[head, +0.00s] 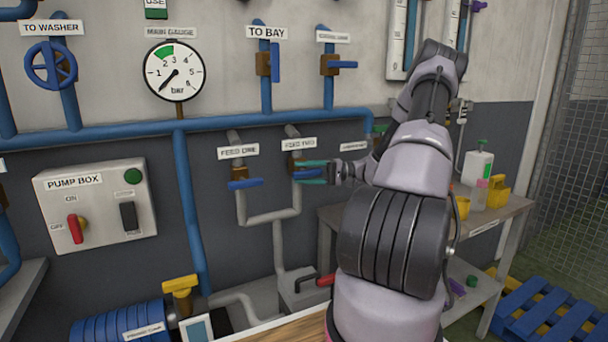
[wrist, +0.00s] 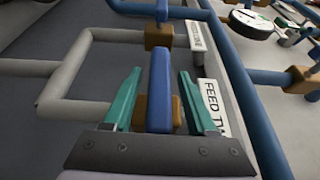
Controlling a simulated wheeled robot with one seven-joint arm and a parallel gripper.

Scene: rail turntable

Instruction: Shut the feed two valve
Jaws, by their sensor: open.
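The feed two valve (head: 292,163) has a brown body and a blue lever, under its label (head: 299,143). In the wrist view, its blue lever (wrist: 160,90) lies between my two teal fingers, roughly parallel to them, with a narrow gap on each side. The lever appears to lie sideways across its grey pipe, much as the feed one lever (head: 245,184) does. My gripper (head: 312,172) reaches in from the right, open, with one finger above the lever and one below. My fingers partly hide the lever in the head view.
The feed one valve body (wrist: 159,35) is just beyond my fingertips. A long blue pipe (head: 130,130) runs above both feeds. A pump box (head: 95,205) is on the wall at left. A workbench (head: 490,222) with bottles stands right, behind my arm.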

